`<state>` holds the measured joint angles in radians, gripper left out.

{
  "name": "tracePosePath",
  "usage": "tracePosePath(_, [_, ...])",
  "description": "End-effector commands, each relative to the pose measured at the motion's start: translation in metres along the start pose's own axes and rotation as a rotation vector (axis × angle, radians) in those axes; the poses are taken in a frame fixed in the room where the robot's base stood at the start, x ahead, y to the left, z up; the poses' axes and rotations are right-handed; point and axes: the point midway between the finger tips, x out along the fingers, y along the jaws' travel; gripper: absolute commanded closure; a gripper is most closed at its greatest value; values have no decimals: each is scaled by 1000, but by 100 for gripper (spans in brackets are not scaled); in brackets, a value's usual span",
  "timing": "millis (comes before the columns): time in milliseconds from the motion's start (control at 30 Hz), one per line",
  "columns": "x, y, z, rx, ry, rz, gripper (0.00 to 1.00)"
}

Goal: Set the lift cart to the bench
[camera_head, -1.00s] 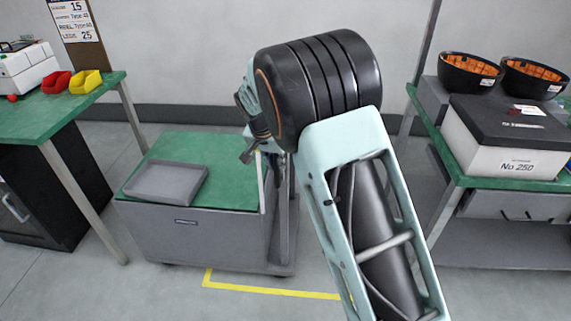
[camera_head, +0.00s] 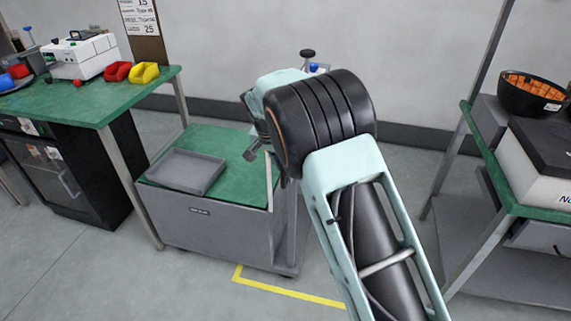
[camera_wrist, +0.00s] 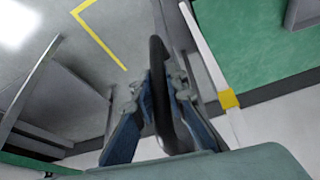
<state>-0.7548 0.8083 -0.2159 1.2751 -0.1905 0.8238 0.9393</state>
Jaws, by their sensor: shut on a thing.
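The lift cart (camera_head: 205,228) is a grey box-like cart with a green top, and a shallow grey tray lies on it. It stands just right of the left green-topped bench (camera_head: 125,97), close to that bench's front leg. My gripper (camera_wrist: 160,100) shows in the wrist view, with its blue-grey fingers either side of a dark upright bar, which appears to be the cart's handle (camera_wrist: 158,70). The cart's green top (camera_wrist: 265,40) is at the upper right there. In the head view my arm hides the grip and the cart's right end.
A yellow floor line (camera_head: 290,290) runs in front of the cart. The left bench holds a white device (camera_head: 83,57), red bins and a yellow bin (camera_head: 144,73). A right-hand bench (camera_head: 540,208) carries a dark bowl (camera_head: 533,95) and a lidded box. Open floor lies in front.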

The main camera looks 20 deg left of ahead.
Motion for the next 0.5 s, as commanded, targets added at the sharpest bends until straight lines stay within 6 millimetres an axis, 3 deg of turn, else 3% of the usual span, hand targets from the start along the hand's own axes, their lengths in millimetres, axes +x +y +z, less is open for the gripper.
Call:
tracePosePath(33, [-3,-12,2,-4,6,-26,100])
tracePosePath(167, [-4,-13,2,-5,7,-28,100])
tracePosePath(200, [-4,-14,2,-5,7,-29,86])
tracePosePath(333, [-4,-13,2,-5,6,-28,72])
tracePosePath(500, [-3,-11,2,-4,5,-23,70])
